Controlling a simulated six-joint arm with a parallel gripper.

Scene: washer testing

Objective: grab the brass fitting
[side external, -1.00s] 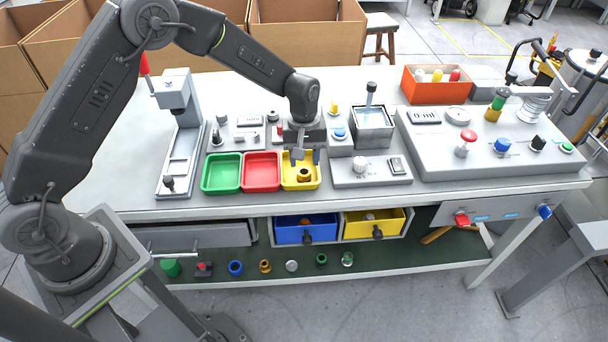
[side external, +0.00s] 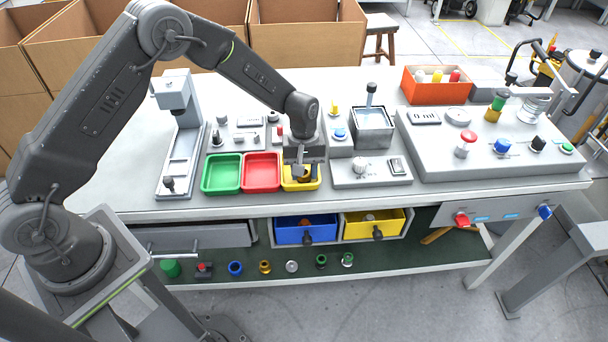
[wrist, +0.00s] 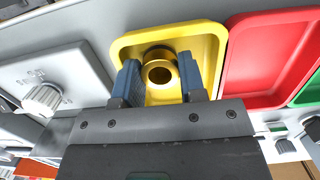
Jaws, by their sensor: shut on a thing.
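The brass fitting (wrist: 160,72) is a gold ring with a dark bore, in the yellow tray (wrist: 126,46). In the wrist view it lies between the two blue-padded fingers of my gripper (wrist: 160,80), which are shut on it. In the side view my gripper (side external: 301,172) reaches down into the yellow tray (side external: 289,186), and the fitting is mostly hidden behind the fingers. I cannot tell whether the fitting touches the tray floor.
The red tray (side external: 262,172) and green tray (side external: 222,173) stand to the left of the yellow one. A grey panel with a knob (side external: 360,165) is close on the right. A water container (side external: 373,125) stands behind that panel.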

